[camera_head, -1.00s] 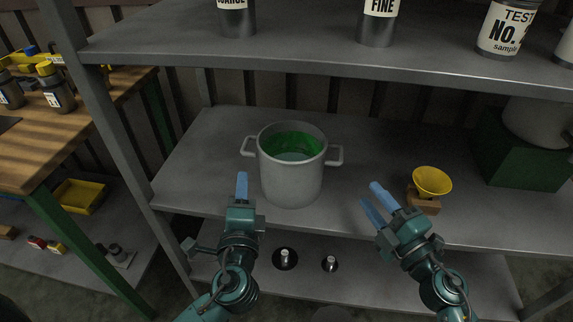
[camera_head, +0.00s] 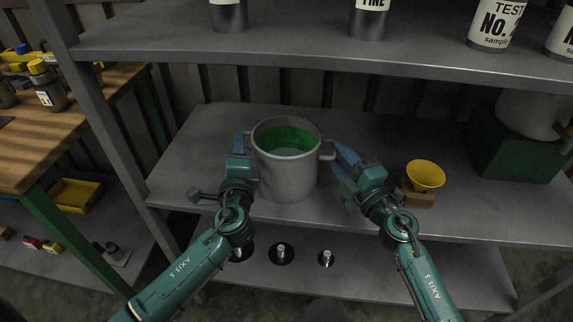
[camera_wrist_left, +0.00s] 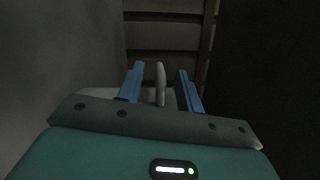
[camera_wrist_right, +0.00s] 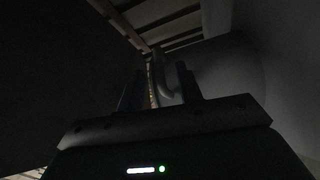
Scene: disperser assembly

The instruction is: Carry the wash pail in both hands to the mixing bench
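The wash pail (camera_head: 287,172) is a grey-white pot with a green inside and two side handles. It stands upright on the middle shelf. My left gripper (camera_head: 240,145) is at its left side. In the left wrist view the left handle (camera_wrist_left: 160,82) stands between the two open blue fingers (camera_wrist_left: 160,88), apart from both. My right gripper (camera_head: 343,160) is at the right handle (camera_head: 328,150), fingers apart. In the right wrist view that handle (camera_wrist_right: 161,75) shows between the dark fingers (camera_wrist_right: 160,90), nearer the right one. The mixing bench cannot be told for sure.
A yellow funnel (camera_head: 425,175) on a wooden block stands right of my right gripper. A green box (camera_head: 520,145) is further right. The upper shelf (camera_head: 300,52) with labelled jars overhangs the pail. A wooden-topped bench (camera_head: 30,150) stands at the left.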

